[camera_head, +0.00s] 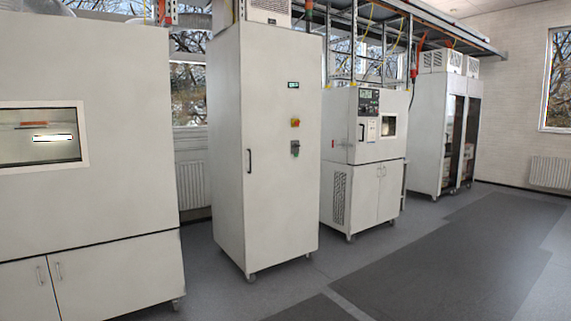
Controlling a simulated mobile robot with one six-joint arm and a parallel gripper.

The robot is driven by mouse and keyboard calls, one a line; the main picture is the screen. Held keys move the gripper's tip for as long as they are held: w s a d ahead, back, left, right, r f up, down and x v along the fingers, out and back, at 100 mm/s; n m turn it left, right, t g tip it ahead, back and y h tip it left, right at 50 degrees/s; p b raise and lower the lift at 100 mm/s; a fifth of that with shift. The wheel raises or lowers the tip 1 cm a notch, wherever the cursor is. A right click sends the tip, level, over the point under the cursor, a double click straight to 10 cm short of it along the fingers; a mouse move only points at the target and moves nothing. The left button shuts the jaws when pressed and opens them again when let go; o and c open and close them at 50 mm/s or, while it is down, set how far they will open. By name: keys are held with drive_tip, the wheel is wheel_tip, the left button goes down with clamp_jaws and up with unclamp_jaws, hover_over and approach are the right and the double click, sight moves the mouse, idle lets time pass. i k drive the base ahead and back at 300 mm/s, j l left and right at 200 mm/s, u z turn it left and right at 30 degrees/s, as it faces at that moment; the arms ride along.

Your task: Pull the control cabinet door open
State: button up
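The control cabinet (227,150) is a tall, pale grey box on castors, left of the middle of the head view. Its front door (282,205) looks shut, flush with the frame. A dark vertical handle (249,161) is on the left side of the door, about halfway up. A small display (293,85), a red and yellow switch (295,122) and a dark latch or lock plate (295,148) are on the door too. My gripper and arm are not in this view.
A large chamber with a window (40,134) stands close at left. A smaller test chamber (366,150) stands right of the cabinet, with tall racks (433,135) beyond. Open grey floor (430,260) lies in front and to the right. A cable tray (440,22) runs overhead.

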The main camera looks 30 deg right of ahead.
sight(281, 190)
drive_tip(key=i+l+z, duration=0.3)
drive_tip(key=i, duration=0.15)
drive_tip(key=i+l+z, duration=0.1)
drive_tip(key=i+z, duration=0.2)
drive_tip(key=i, duration=0.15)
drive_tip(key=i+z, duration=0.25)
drive_tip(key=i, duration=0.2)
